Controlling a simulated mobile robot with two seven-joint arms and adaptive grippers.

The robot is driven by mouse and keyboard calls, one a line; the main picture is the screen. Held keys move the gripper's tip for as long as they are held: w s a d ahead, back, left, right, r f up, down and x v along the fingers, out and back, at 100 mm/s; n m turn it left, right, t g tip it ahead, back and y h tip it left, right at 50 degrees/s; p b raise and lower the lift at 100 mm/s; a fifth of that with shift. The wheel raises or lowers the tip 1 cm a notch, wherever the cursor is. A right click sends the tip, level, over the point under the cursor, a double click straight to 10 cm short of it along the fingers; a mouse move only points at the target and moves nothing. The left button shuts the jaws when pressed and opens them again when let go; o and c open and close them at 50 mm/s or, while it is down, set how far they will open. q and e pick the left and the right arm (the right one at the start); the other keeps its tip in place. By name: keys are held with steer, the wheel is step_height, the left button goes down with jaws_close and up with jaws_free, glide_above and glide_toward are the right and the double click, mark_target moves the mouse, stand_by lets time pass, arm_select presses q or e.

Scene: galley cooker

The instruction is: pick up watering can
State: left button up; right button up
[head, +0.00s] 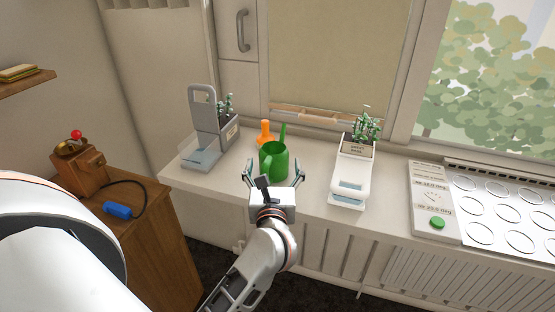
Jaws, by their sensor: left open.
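The green watering can (280,165) stands upright on the white counter under the window, with its spout rising at the back right. My left gripper (275,174) is open at the near side of the can, and its two fingers point toward it. The near lower part of the can is partly hidden by the gripper. I cannot tell whether a finger touches the can. My right gripper is not in view.
An orange object (264,131) stands just behind the can. A grey planter device (203,130) is to the left and a white planter device (351,173) to the right. A panel with a green button (437,223) lies farther right. A wooden cabinet (165,235) stands at left.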

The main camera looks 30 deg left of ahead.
mark_target(274, 148)
arm_select(q)
steer(key=shift+r+p+x, duration=0.2)
steer(key=shift+p+x, duration=0.25)
steer(key=shift+x, duration=2.7)
steer(key=c, duration=1.5)
